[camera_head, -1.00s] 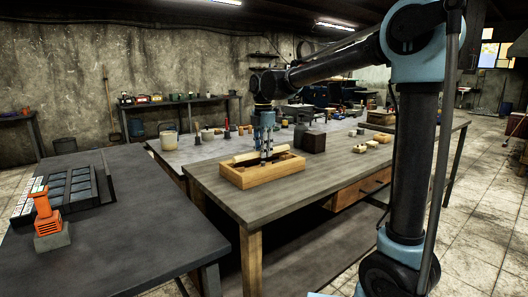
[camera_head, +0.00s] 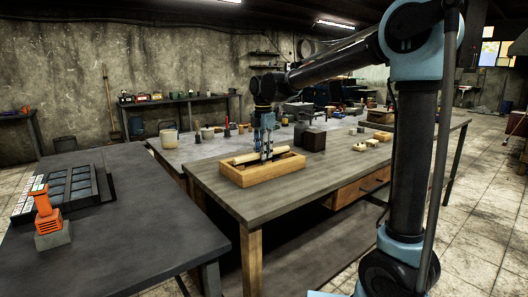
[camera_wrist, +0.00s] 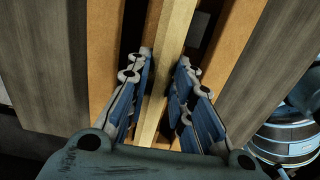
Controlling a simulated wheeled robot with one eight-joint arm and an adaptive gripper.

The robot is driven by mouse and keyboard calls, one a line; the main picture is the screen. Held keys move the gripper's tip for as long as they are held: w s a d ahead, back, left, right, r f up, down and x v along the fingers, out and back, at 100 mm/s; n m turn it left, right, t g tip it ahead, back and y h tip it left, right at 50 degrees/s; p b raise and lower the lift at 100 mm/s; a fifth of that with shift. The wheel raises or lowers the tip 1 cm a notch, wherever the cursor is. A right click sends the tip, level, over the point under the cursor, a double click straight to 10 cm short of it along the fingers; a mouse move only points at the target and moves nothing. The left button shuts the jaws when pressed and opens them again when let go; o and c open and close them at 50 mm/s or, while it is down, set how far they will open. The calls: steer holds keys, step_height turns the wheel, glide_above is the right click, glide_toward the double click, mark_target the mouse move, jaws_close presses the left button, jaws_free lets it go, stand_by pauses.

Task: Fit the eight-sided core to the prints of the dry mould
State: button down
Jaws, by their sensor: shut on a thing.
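The core, a long pale bar with flat faces (camera_head: 290,150), lies lengthwise over the open wooden box (camera_head: 268,178) on the near bench. I take this box to be the dry mould. My gripper (camera_head: 267,156) points down over the middle of the box, shut on the core. In the wrist view the core (camera_wrist: 172,45) runs between my two blue-padded fingers (camera_wrist: 163,75), with the box's orange-brown wood (camera_wrist: 230,50) on both sides. A dark gap shows beside the core. The prints are hidden, and I cannot tell whether the core touches them.
A dark block (camera_head: 312,140) stands just behind the box, with several small pale pieces (camera_head: 371,142) to its right. The bench top in front of the box (camera_head: 240,204) is clear. An orange tool (camera_head: 46,213) stands on the dark left table.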

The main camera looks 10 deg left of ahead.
steer(key=shift+f, duration=0.45)
steer(key=c, duration=1.3)
jaws_free()
steer(key=shift+c, duration=0.2)
step_height(320, 180, up, 12)
steer(key=shift+d, duration=0.1)
